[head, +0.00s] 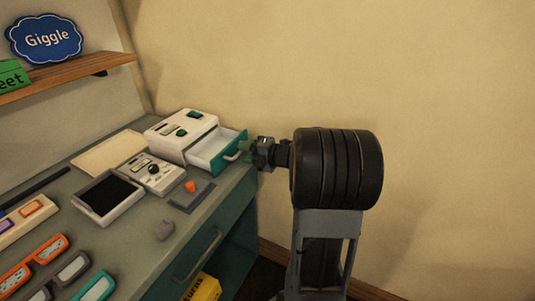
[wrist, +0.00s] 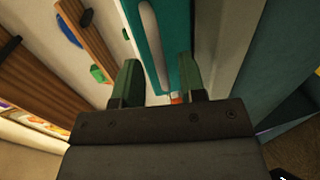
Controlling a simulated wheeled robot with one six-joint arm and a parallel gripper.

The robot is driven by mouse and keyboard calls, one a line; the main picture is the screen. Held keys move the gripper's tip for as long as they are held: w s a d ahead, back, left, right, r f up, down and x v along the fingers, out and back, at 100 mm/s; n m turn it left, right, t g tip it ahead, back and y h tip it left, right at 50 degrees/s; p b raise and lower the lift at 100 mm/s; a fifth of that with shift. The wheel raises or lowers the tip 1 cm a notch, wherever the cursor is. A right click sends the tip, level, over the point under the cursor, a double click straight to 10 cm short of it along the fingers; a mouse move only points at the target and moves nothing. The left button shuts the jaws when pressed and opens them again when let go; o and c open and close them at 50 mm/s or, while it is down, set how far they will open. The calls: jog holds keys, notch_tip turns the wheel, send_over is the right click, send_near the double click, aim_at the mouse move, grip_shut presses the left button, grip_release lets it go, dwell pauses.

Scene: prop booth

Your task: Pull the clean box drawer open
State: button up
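The clean box (head: 180,132) is a white unit with green buttons at the back right of the desk. Its drawer (head: 213,146) stands pulled out to the right, with a pale inside and a teal front. A white bar handle (head: 236,155) is on that front. My gripper (head: 247,148) is right at the drawer front, beside the handle. In the wrist view, the green fingers (wrist: 158,60) are apart, with the white handle (wrist: 155,45) between them and the teal front behind. A gap shows at the right finger; contact with the handle is unclear.
A control panel with a black knob (head: 153,170), a dark-lined tray (head: 108,195) and an orange-knobbed plate (head: 191,192) share the desk. The wall (head: 330,70) is behind my arm. Free space lies right of the desk.

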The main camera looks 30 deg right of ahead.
jog(key=v, duration=1.1)
jog(key=shift+s, duration=0.1)
jog(key=w+a+r+m+h+p, duration=0.1)
jog(key=w+r+m+h+p, duration=0.1)
jog(key=r+m+h+p, duration=0.35)
jog(key=w+a+r+m+h+p, duration=0.2)
jog(key=w+r+m+h, duration=0.15)
jog(key=m+h, duration=0.4)
jog(key=s+a+f+m+g+y+p, duration=0.2)
jog(key=s+a+m+g+y+p, duration=0.2)
jog(key=s+a+m+g, duration=0.6)
jog(key=s+a+y, duration=0.1)
jog(key=s+a, duration=0.4)
jog(key=a, duration=0.1)
jog(key=shift+s+f+m+y, duration=0.15)
jog(key=shift+s+m+y, duration=0.15)
jog(key=shift+m, duration=0.1)
